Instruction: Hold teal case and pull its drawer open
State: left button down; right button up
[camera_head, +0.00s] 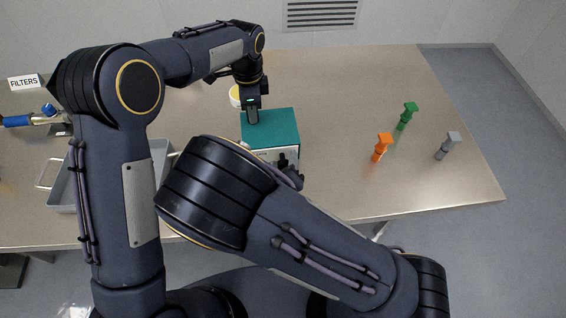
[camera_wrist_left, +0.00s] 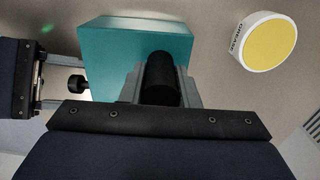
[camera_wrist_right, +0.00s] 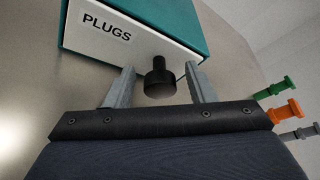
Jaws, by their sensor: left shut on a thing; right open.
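The teal case (camera_head: 270,130) stands on the table, with a white drawer front (camera_wrist_right: 112,32) labelled PLUGS in the right wrist view. My left gripper (camera_head: 252,118) is shut on a black cylindrical grip (camera_wrist_left: 160,75) at the case, seen between its fingers in the left wrist view. A black knob (camera_wrist_right: 159,78) sticks out from the drawer front. My right gripper (camera_wrist_right: 158,85) is open, with one finger on each side of the knob; finger contact is unclear. In the head view, my right arm partly hides the drawer front. The drawer looks closed.
Green (camera_head: 407,116), orange (camera_head: 382,147) and grey (camera_head: 447,146) plugs stand to the right. A yellow-topped white round container (camera_wrist_left: 268,41) is behind the case. A metal tray (camera_head: 62,190) and a FILTERS sign (camera_head: 25,82) are left. The table's right side is mostly clear.

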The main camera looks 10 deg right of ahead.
jog(key=shift+c, duration=0.2)
grip_shut()
jog(key=s, duration=0.8)
jog(key=shift+s+d+f, duration=0.1)
jog(key=shift+s+d, duration=0.05)
jog(key=shift+s, duration=0.05)
jog(key=shift+o, duration=0.2)
grip_release()
jog(key=v, duration=1.2)
